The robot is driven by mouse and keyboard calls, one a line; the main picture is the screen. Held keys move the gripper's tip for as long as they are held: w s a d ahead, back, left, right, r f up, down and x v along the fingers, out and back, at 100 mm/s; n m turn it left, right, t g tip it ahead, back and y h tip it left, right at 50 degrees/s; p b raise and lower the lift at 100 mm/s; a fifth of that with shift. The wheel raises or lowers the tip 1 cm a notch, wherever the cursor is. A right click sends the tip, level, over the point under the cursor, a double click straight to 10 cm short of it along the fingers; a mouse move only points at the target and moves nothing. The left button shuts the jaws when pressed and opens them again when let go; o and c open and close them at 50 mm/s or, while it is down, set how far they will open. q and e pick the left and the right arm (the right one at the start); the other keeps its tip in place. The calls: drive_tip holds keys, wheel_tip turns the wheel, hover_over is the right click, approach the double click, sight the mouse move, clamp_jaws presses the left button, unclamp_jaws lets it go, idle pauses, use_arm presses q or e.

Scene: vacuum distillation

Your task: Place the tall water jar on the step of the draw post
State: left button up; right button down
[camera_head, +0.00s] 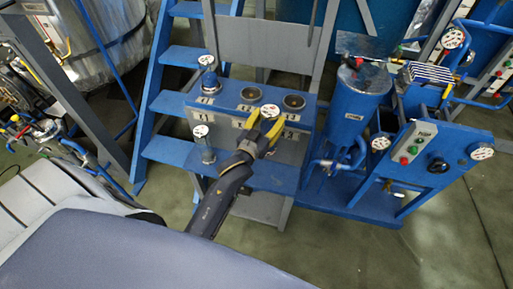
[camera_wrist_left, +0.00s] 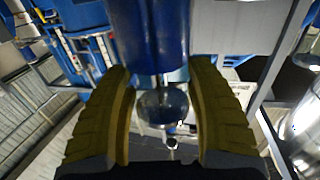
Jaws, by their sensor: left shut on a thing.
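My left gripper (camera_head: 264,123) is shut on a jar with a round white top (camera_head: 269,110), which I take to be the tall water jar. It holds the jar at the front of the blue-topped draw post (camera_head: 225,97); the jar's lower body is hidden by the gripper, so I cannot tell whether it touches the post. In the left wrist view the yellow fingers (camera_wrist_left: 162,125) stand either side of a round glassy shape (camera_wrist_left: 163,103). The post's blue lower step (camera_head: 270,177) runs below, partly behind my arm. My right gripper is not in view.
A clear jar with a white top (camera_head: 202,145) stands at the left of the lower step. Blue stairs (camera_head: 170,103) are left; a blue tank (camera_head: 352,112) and control panel (camera_head: 412,143) are right.

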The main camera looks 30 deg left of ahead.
use_arm(q)
wheel_tip(320, 180, down, 18)
drive_tip(key=shift+r, duration=0.1)
idle(0.6)
idle(0.4)
drive_tip(key=o, duration=1.6)
drive_tip(key=shift+f, duration=0.2)
drive_tip(key=shift+c, duration=0.2)
drive_tip(key=shift+r, duration=0.1)
